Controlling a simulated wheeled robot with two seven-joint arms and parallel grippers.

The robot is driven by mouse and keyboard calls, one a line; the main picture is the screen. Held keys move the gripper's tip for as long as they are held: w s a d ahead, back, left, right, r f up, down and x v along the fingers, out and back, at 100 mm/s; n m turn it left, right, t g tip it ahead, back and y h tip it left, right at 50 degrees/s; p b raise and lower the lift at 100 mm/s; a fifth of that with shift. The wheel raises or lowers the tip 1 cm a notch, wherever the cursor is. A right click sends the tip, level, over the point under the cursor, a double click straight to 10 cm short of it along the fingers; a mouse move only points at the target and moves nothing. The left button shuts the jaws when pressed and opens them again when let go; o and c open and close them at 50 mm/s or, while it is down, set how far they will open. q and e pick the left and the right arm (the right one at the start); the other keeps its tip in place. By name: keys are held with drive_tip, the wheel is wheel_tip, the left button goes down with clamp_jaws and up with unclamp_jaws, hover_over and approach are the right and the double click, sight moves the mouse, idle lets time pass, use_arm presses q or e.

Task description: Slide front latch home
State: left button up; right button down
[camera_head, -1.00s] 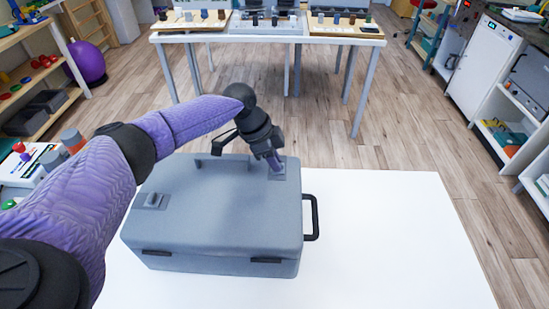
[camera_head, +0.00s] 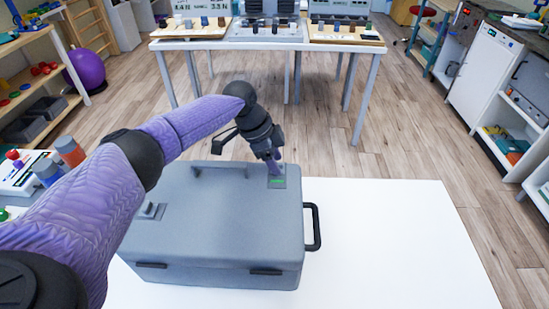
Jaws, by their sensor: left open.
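A grey case (camera_head: 215,225) stands closed on a white table. On its lid, near the far right corner, is a small latch plate (camera_head: 278,184) with a green patch showing. A second latch plate (camera_head: 150,211) with a raised slider sits at the lid's left side, partly behind my left arm. My left gripper (camera_head: 273,166) points down at the far right plate, its fingertips at or just above the plate's far edge. It is open; its fingers hide part of that latch, and I cannot tell whether they touch it. My right gripper is not in view.
A raised grip (camera_head: 218,170) runs along the lid's far edge, and a black handle (camera_head: 313,227) sticks out on the right. Two dark catches (camera_head: 266,271) sit on the near face. The white table (camera_head: 400,240) is clear to the right.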

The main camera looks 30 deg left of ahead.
use_arm(q)
drive_tip(key=p+v, duration=0.2)
drive_tip(key=v, duration=0.8)
